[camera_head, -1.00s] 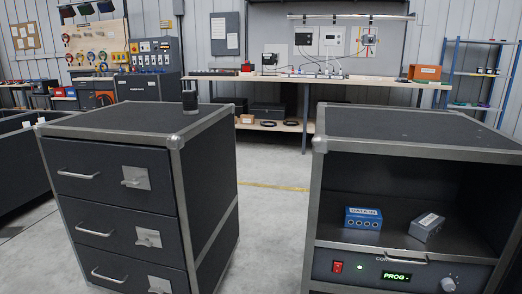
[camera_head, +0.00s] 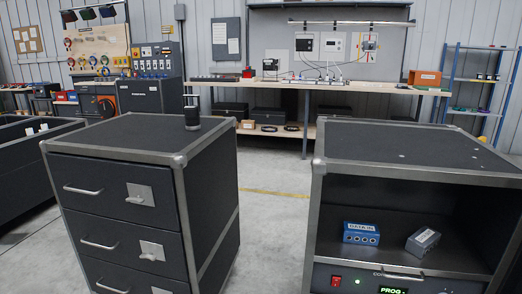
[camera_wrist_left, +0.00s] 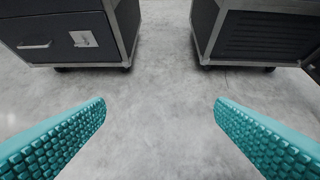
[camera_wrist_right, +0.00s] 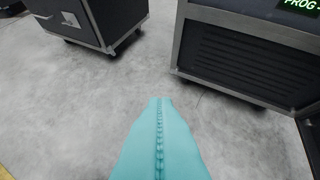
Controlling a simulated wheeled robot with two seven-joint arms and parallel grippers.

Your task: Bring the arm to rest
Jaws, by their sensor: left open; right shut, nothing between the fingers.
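My left gripper (camera_wrist_left: 160,125) shows in the left wrist view with its two teal fingers wide apart and only bare floor between them. My right gripper (camera_wrist_right: 158,105) shows in the right wrist view with its teal fingers pressed together and nothing held. Both hang over open floor in front of the two cabinets. Neither arm shows in the head view.
A drawer cabinet (camera_head: 115,195) stands at left with a black cylinder (camera_head: 191,112) on top. A workbench (camera_head: 300,82) stands behind. Floor between the cabinets is clear.

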